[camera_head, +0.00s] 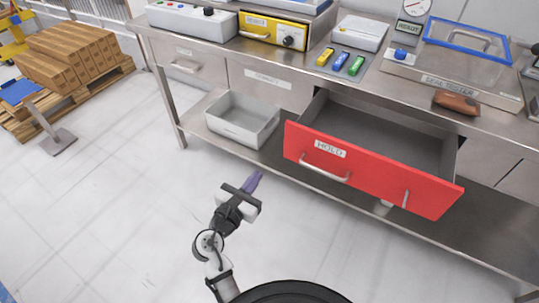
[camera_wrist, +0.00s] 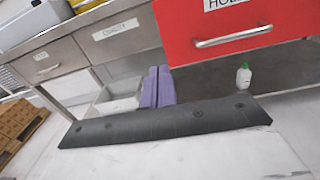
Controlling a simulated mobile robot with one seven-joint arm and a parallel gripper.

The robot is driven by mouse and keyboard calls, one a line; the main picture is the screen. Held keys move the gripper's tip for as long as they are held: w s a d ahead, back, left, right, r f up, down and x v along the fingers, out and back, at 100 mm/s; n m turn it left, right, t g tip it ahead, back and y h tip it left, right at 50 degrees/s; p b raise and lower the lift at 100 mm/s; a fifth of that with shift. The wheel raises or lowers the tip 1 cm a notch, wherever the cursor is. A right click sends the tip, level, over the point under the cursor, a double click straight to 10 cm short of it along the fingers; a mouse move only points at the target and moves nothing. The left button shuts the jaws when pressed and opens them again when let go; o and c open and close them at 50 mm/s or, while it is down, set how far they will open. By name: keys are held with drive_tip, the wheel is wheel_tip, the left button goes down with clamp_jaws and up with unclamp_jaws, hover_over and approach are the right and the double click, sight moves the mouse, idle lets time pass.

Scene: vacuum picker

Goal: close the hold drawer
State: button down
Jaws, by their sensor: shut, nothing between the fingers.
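The hold drawer (camera_head: 370,172) has a red front with a "HOLD" label and a silver bar handle (camera_head: 325,170). It is pulled out from the metal bench, and its grey inside looks empty. In the wrist view the red front (camera_wrist: 236,28) and the handle (camera_wrist: 233,37) show at the top right. My gripper (camera_head: 254,181) is in front of and to the left of the drawer, apart from it. Its purple fingers are shut and empty; they also show in the wrist view (camera_wrist: 157,87).
A grey bin (camera_head: 243,120) stands on the lower shelf behind my gripper. A small green-and-white bottle (camera_wrist: 243,77) is on the shelf under the drawer. A brown pouch (camera_head: 456,102) lies on the bench top. Boxes on a pallet (camera_head: 68,55) stand left. The floor in front is clear.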

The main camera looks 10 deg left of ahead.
drive_tip(key=p, duration=0.3)
approach(287, 142)
drive_tip(key=shift+h, duration=0.3)
drive_tip(key=x, duration=0.6)
drive_tip(key=shift+w+a+f, duration=0.1)
drive_tip(key=shift+w+f, duration=0.1)
drive_tip(key=shift+w, duration=0.25)
drive_tip(key=shift+w, duration=0.35)
drive_tip(key=x, duration=1.8)
drive_tip(key=shift+f, duration=0.25)
drive_tip(key=shift+s, duration=0.15)
